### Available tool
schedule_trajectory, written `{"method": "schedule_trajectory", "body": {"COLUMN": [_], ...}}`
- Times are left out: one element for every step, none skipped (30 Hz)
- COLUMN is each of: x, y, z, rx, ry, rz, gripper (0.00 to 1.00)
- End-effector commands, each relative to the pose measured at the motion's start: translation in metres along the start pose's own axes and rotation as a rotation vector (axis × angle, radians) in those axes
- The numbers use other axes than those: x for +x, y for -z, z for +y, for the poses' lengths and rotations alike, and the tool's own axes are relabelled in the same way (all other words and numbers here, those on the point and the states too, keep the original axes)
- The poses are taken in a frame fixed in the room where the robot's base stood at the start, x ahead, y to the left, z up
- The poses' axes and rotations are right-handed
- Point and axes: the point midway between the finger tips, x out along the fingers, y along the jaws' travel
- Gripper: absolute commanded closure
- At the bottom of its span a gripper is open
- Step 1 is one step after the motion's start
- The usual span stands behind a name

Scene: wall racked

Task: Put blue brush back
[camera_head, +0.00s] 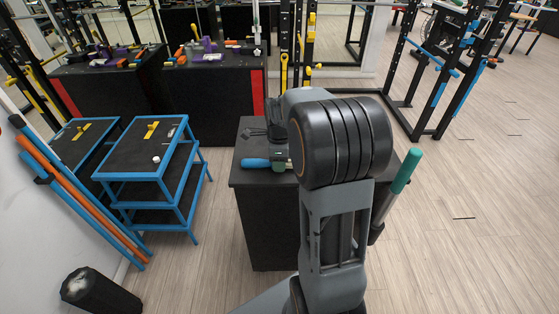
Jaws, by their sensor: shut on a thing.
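The blue brush (256,163) shows as a blue handle over the top of a black cabinet (246,182), near its left front edge. My gripper (279,157) is at the right end of this handle, shut on the brush. The large round joint of my arm hides the brush's right part and much of the gripper. I cannot tell whether the brush touches the cabinet top.
A teal-handled tool (405,171) leans at the cabinet's right side. Blue-framed steps (160,147) stand to the left, with floor between. Black boxes (215,88) bearing coloured items stand behind. A rack (432,95) is at right; open floor (470,230) lies in front of it.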

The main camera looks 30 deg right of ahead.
Motion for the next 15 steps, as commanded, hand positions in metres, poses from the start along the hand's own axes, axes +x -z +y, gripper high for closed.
{"method": "schedule_trajectory", "body": {"x": [0.0015, 0.0015, 0.0015, 0.0014, 0.0014, 0.0013, 0.0012, 0.0011, 0.001, 0.001, 0.0009, 0.0009, 0.0008, 0.0008, 0.001], "y": [0.0003, 0.0003, 0.0003, 0.0003, 0.0003, 0.0003, 0.0003, 0.0003, 0.0003, 0.0003, 0.0003, 0.0003, 0.0003, 0.0003, 0.0003], "z": [0.0006, 0.0006, 0.0006, 0.0006, 0.0006, 0.0006, 0.0005, 0.0005, 0.0005, 0.0005, 0.0004, 0.0004, 0.0004, 0.0004, 0.0004], "rx": [0.0, 0.0, -0.001, -0.001, -0.001, -0.001, -0.001, -0.001, -0.001, -0.001, -0.001, -0.001, -0.001, -0.001, -0.001], "ry": [-0.003, -0.003, -0.003, -0.003, -0.003, -0.003, -0.003, -0.003, -0.003, -0.003, -0.002, -0.002, -0.002, -0.002, -0.002], "rz": [0.002, 0.002, 0.002, 0.002, 0.002, 0.002, 0.002, 0.002, 0.001, 0.001, 0.001, 0.001, 0.001, 0.001, 0.001], "gripper": [0.62, 0.59, 0.55, 0.52, 0.49, 0.45, 0.43, 0.4, 0.37, 0.37, 0.37, 0.37, 0.37, 0.37, 0.37]}}
